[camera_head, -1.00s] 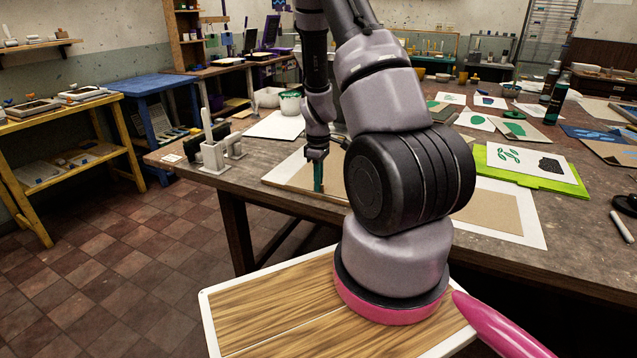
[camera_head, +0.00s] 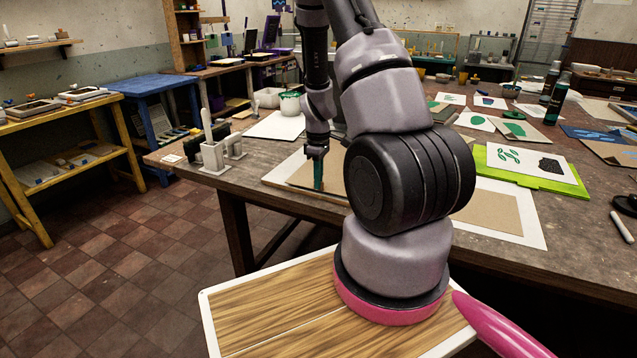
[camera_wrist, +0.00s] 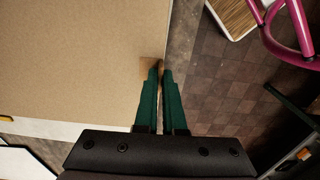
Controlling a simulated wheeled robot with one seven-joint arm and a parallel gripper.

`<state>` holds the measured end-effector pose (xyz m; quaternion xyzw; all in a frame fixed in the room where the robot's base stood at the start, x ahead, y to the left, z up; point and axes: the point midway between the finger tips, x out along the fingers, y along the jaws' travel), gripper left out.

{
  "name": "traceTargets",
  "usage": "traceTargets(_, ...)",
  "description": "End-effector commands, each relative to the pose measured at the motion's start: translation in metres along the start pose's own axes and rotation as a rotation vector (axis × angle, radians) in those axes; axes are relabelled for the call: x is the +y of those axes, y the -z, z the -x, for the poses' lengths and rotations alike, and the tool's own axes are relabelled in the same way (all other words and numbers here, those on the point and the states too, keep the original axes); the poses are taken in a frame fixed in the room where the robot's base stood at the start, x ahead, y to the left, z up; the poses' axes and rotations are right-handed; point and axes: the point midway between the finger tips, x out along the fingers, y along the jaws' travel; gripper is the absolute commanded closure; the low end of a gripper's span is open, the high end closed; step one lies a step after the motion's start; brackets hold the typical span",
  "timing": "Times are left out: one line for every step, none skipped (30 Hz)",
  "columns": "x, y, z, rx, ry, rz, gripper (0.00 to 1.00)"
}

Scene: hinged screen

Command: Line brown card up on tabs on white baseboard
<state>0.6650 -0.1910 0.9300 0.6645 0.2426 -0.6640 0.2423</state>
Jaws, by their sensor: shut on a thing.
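The brown card (camera_wrist: 80,55) fills the upper left of the wrist view, and its right edge runs up along the table's edge. In the head view the card (camera_head: 302,177) is partly hidden behind my arm. The white baseboard (camera_wrist: 55,129) shows as a strip below the card in the wrist view, and its pale left part (camera_head: 282,171) shows in the head view. My gripper (camera_wrist: 160,66), with green fingers, is shut on the card near its right edge. A small yellow piece (camera_wrist: 6,118), perhaps a tab, is at the left; the other tabs are hidden or out of view.
A grey stand (camera_head: 214,152) is on the table left of my gripper. A white sheet (camera_head: 277,125) lies behind. A second brown card on a white board (camera_head: 490,211) and a lime-green board (camera_head: 530,168) are to the right. The table's front edge is close to my gripper.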

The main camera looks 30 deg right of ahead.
Motion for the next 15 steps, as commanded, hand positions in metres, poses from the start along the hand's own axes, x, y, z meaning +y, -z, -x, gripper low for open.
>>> traceTargets(0.0,0.0,0.003,0.0,-0.001,0.001,1.0)
traceTargets(0.0,0.0,0.004,0.0,-0.001,0.001,1.0)
traceTargets(0.0,0.0,0.006,0.0,-0.002,0.001,1.0)
traceTargets(0.0,0.0,0.008,0.0,-0.002,0.001,1.0)
traceTargets(0.0,0.0,0.009,0.001,-0.002,0.001,1.0)
traceTargets(0.0,0.0,0.012,0.001,-0.002,0.0,1.0)
traceTargets(0.0,0.0,0.013,0.0,-0.001,0.0,1.0)
traceTargets(0.0,0.0,0.015,0.0,-0.001,0.001,1.0)
traceTargets(0.0,0.0,0.016,0.0,-0.001,0.0,1.0)
traceTargets(0.0,0.0,0.018,0.0,-0.001,0.0,1.0)
traceTargets(0.0,0.0,0.019,0.0,-0.001,0.0,1.0)
traceTargets(0.0,0.0,0.021,0.001,-0.002,0.0,1.0)
traceTargets(0.0,0.0,0.023,0.001,-0.002,0.001,1.0)
traceTargets(0.0,0.0,0.025,0.001,-0.001,0.001,1.0)
traceTargets(0.0,0.0,0.026,0.0,-0.001,0.002,1.0)
